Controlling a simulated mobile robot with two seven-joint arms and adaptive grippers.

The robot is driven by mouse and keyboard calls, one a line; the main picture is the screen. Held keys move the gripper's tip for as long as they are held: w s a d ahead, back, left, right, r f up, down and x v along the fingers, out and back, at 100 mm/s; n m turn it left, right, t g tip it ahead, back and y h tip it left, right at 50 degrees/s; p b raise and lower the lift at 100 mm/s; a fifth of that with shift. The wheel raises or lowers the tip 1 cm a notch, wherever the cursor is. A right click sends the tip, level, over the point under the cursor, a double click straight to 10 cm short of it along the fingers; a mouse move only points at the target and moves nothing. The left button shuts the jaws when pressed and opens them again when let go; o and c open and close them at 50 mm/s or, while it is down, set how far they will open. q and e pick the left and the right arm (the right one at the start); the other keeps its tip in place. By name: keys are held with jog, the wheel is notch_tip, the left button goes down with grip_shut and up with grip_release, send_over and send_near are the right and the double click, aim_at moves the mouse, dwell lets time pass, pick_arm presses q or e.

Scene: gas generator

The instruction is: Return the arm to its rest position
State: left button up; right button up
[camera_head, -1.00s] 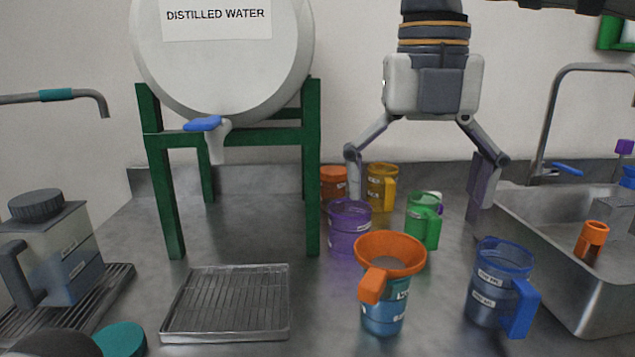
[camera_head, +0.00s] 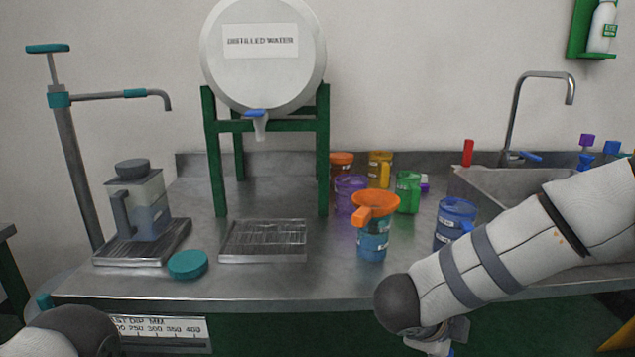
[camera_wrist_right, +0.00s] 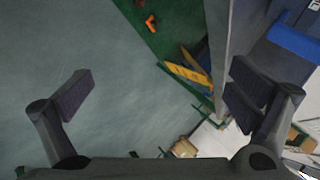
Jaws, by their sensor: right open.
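My right arm (camera_head: 510,245) reaches in from the right in the head view, bent in front of the counter's front edge. That view looks down past the counter toward the grey floor (camera_wrist_right: 90,50). My left gripper is not in view; only a rounded part of my left arm (camera_head: 75,332) shows at the lower left.
The steel counter (camera_head: 340,285) holds a blue jug with an orange funnel (camera_head: 375,205), a blue jug (camera_head: 455,222), purple, green and yellow jugs, and a drip tray (camera_head: 263,240). A distilled water tank (camera_head: 263,75) stands behind. The sink (camera_head: 500,180) is at right.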

jog(key=s+a+f+n+y+p, duration=0.1)
jog(key=s+f+n+y, duration=0.4)
jog(key=s+f+n, duration=1.3)
pick_arm(q)
jog(key=w+r+t, duration=0.1)
jog(key=w+r, duration=0.1)
jog(key=shift+r+p, duration=0.35)
pick_arm(e)
jog(key=s+n+g+y, duration=0.2)
jog(key=s+n+g, duration=0.4)
jog(key=s, duration=2)
jog(key=shift+d+g, duration=0.45)
jog(key=shift+g, duration=0.45)
